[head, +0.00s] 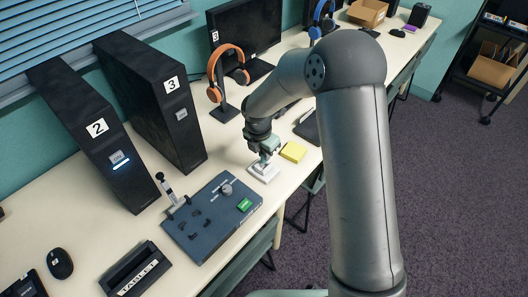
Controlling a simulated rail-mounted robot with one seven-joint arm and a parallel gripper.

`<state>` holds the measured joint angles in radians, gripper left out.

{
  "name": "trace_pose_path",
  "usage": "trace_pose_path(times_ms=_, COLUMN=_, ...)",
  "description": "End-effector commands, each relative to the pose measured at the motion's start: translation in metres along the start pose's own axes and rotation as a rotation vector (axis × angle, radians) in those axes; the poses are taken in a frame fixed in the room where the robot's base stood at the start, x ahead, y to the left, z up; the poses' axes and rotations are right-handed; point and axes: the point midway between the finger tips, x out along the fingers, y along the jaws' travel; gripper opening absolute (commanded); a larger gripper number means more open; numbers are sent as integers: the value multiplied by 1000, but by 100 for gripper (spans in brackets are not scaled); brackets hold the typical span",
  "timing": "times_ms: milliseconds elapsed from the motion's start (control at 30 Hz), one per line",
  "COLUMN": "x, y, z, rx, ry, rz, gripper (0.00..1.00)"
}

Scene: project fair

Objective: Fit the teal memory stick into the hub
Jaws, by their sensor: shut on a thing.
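My gripper (265,156) points down over a small white block (264,174), which looks like the hub, on the light table. The gripper is shut on a small teal-grey piece that looks like the teal memory stick; the fingers hide most of it. The gripper's tips are just above or at the hub's top. I cannot tell whether the stick touches the hub or sits in a slot.
A yellow block (293,152) lies right of the hub. A dark control panel (208,222) with a green label is in front-left. Black towers (155,100) and an orange headphone stand (222,105) stand behind. The table's front edge is close to the hub.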

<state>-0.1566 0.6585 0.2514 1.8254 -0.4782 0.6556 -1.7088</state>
Motion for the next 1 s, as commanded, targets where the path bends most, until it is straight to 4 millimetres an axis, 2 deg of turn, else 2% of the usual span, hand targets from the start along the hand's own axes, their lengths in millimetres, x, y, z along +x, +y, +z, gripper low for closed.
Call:
trace_pose_path(times_ms=600, x=12, y=0, z=-2, rx=1, ry=0, rz=0, gripper=0)
trace_pose_path(times_ms=1000, x=12, y=0, z=-2, rx=0, ry=0, rz=0, gripper=0)
